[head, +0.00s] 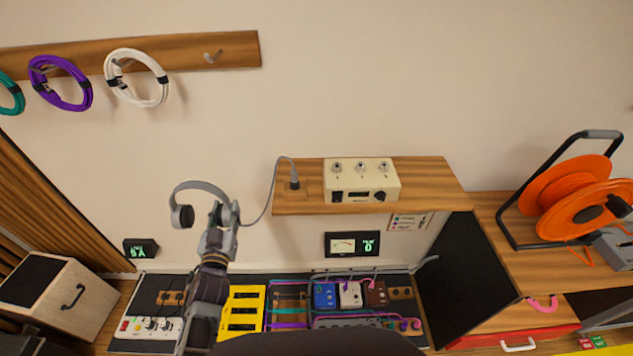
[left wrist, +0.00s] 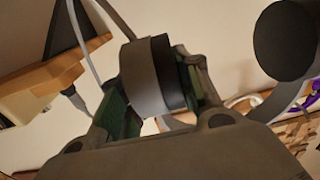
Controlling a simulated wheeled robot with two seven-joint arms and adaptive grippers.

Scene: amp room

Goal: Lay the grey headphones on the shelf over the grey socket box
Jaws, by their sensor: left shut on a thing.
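The grey headphones (head: 205,187) are up in the air in front of the wall, left of the wooden shelf (head: 430,178). My left gripper (head: 226,214) is shut on one ear cup; the other ear cup hangs free to its left. In the left wrist view the held ear cup (left wrist: 143,78) sits between the fingers, and the free cup (left wrist: 287,40) is at the upper right. A grey cable (head: 272,195) loops to a plug on the shelf's left end. I cannot make out a grey socket box under the shelf. My right gripper is not in view.
A cream box (head: 362,181) with knobs stands mid-shelf, with bare wood right of it. A meter (head: 352,244) hangs below. A pedalboard (head: 262,338) lies underneath. An orange cable reel (head: 575,200) stands right, and coiled cables hang upper left.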

